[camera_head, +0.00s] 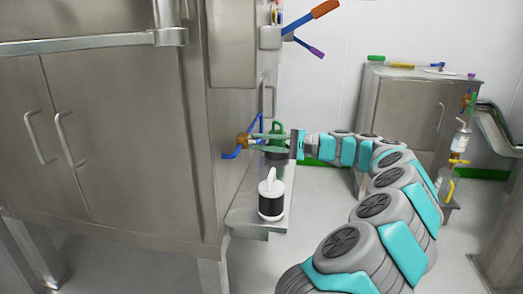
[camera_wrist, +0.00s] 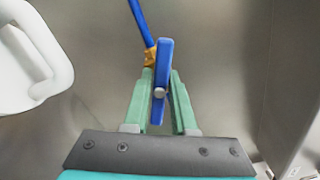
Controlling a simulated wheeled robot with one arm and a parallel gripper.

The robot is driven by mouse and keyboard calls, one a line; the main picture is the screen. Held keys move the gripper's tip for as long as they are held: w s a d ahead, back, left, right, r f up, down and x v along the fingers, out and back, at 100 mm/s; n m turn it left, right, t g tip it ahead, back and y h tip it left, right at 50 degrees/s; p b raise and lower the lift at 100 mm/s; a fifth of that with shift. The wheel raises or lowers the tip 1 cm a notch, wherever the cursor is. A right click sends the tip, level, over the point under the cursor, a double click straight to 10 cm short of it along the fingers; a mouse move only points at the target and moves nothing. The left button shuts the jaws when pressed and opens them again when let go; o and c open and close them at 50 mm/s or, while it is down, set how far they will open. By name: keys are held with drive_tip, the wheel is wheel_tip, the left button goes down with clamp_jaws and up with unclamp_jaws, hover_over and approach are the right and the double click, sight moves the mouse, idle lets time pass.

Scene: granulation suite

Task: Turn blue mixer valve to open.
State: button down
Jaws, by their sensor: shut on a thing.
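The blue mixer valve has a flat blue handle (camera_wrist: 165,52) with a round metal bolt and a brass body (camera_wrist: 150,54). My gripper (camera_wrist: 162,82) has its pale green fingers on both sides of this handle and is shut on it. In the wrist view the handle stands nearly upright, in line with the fingers. In the head view the brass body (camera_head: 243,141) shows on the side of the steel cabinet, with my gripper (camera_head: 252,141) reaching it from the right. The fingers partly hide the handle there.
A blue pipe (camera_wrist: 138,16) runs up from the valve. Orange and purple levers (camera_head: 325,9) stick out above. A steel cabinet (camera_head: 408,108) stands behind my arm.

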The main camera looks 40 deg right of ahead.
drive_tip(key=n+b, duration=0.2)
drive_tip(key=shift+f+n, duration=0.3)
drive_tip(key=shift+n+b, duration=0.95)
drive_tip(key=shift+n, duration=0.15)
drive_tip(key=shift+r, duration=0.1)
drive_tip(key=c, duration=0.7)
unclamp_jaws()
drive_tip(key=shift+s+r, duration=0.1)
drive_tip(key=p+v, duration=0.1)
drive_tip(key=v, duration=0.6)
drive_tip(key=shift+s+d, duration=0.2)
drive_tip(key=shift+d, duration=0.05)
